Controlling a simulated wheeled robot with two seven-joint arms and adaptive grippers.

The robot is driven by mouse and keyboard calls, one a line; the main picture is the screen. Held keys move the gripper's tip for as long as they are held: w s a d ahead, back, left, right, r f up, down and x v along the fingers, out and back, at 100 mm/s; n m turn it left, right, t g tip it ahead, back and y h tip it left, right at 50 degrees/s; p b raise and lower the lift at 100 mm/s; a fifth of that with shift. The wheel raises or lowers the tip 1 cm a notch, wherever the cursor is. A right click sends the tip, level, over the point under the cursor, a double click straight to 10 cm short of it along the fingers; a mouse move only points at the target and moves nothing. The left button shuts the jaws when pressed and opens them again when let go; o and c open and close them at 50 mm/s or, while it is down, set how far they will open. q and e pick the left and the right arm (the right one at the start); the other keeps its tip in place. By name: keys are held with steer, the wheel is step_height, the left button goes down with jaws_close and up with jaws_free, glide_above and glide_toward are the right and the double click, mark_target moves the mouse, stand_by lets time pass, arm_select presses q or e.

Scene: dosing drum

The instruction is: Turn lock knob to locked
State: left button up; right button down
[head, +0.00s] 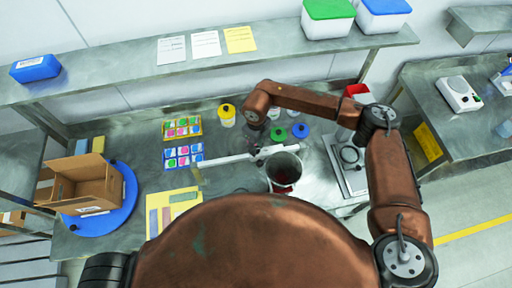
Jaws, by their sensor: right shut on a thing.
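A grey, open-topped drum (284,172) stands on the bench just in front of my body, with dark red contents low inside. A pale bar (226,159) reaches left from beside its rim. My right arm arches in from the right, and its gripper (258,147) points down just left of the drum's back rim. It is shut on a small dark part where the bar meets the drum, which looks like the lock knob; the fingers mostly hide it, and its angle cannot be read. My left gripper is out of view.
Green (279,134) and blue (300,131) lids and a yellow-lidded jar (227,115) stand behind the drum. Colour-card trays (183,156) lie left. A cardboard box (78,183) sits on a blue disc (124,205) at far left. A scale (349,168) stands right.

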steer(key=m+b, duration=0.4)
steer(key=b, duration=0.1)
steer(key=shift+f+m, duration=0.15)
steer(key=shift+m, duration=0.25)
steer(key=m+b, duration=0.2)
steer(key=m, duration=0.1)
steer(key=shift+m+b, duration=0.3)
steer(key=shift+b, duration=0.05)
steer(key=m+b, duration=0.2)
steer(key=m, duration=0.2)
steer(key=shift+m+b, duration=0.3)
steer(key=shift+b, duration=0.1)
steer(key=shift+r+m+b, duration=0.2)
steer(key=shift+m+b, duration=0.65)
steer(key=shift+m, duration=1.25)
steer(key=c, duration=1.6)
jaws_free()
